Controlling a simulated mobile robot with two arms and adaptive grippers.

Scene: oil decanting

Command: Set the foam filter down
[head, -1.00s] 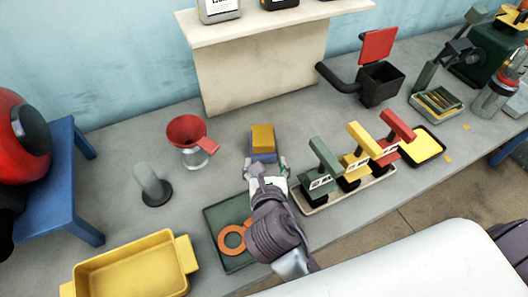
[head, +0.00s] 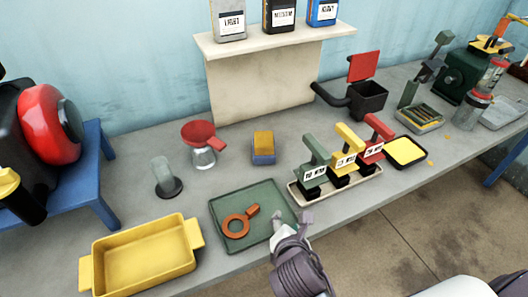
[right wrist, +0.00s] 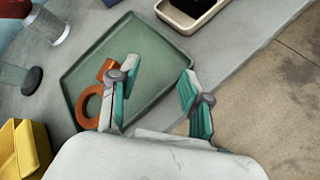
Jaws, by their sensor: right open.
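The foam filter, seemingly the small block with a yellow top and blue base (head: 263,147), stands on the grey counter between the red funnel and the row of handled tools. Nothing holds it. My right gripper (head: 290,218) is at the front right corner of the green tray (head: 262,195), apart from the block. In the right wrist view its two teal fingers are spread and empty (right wrist: 160,76), above the right side of the tray (right wrist: 150,52). My left gripper does not show.
An orange ring with a handle (head: 236,226) lies in the green tray. A yellow pan (head: 145,262) is at front left, a red funnel (head: 198,134) on a clear jar behind it. A beige rack with handled tools (head: 311,198) stands to the right. Counter around the block is clear.

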